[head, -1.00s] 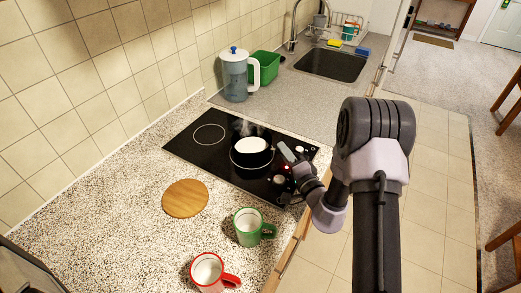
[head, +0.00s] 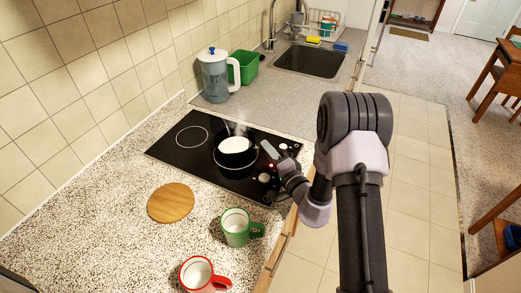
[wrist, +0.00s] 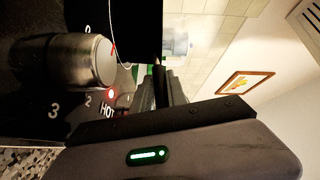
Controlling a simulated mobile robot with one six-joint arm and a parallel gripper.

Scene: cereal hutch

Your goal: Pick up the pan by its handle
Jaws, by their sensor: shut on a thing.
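The black pan (head: 236,158), with white contents and steam over it, is at the front burner of the black cooktop. I cannot tell whether its base touches the glass. My gripper (head: 268,150) is at the pan's right side, where the handle would be. In the wrist view, the fingers (wrist: 166,92) are shut on a dark bar, the pan handle (wrist: 158,76). Most of the handle is hidden by the fingers. The dark pan side (wrist: 137,25) fills the top of that view.
A silver knob (wrist: 75,60) and a red light by "HOT" are close to my gripper. A wooden board (head: 171,203), green mug (head: 237,229) and red mug (head: 198,274) stand in front. A pitcher (head: 215,78) and green bin (head: 245,66) stand behind. The right burner is clear.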

